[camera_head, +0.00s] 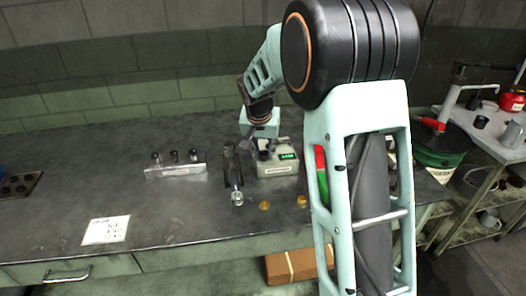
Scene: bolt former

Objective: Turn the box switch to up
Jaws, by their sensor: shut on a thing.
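A small pale box (279,170) with a lit green display (288,156) sits on the dark workbench, just left of my arm's upright link. My gripper (264,152) points down at the left part of the box's top, where the switch would be. Its fingers are small and dark in this view and look closed on the switch there. The switch itself is mostly hidden by the fingers, so its position cannot be read.
Left of the box stand a dark fixture with a metal cylinder (237,185) and a metal block (176,171) with three black-topped pegs. Two gold discs (264,205) lie in front. A paper sheet (106,230) lies front left. My arm hides part of the bench's right side.

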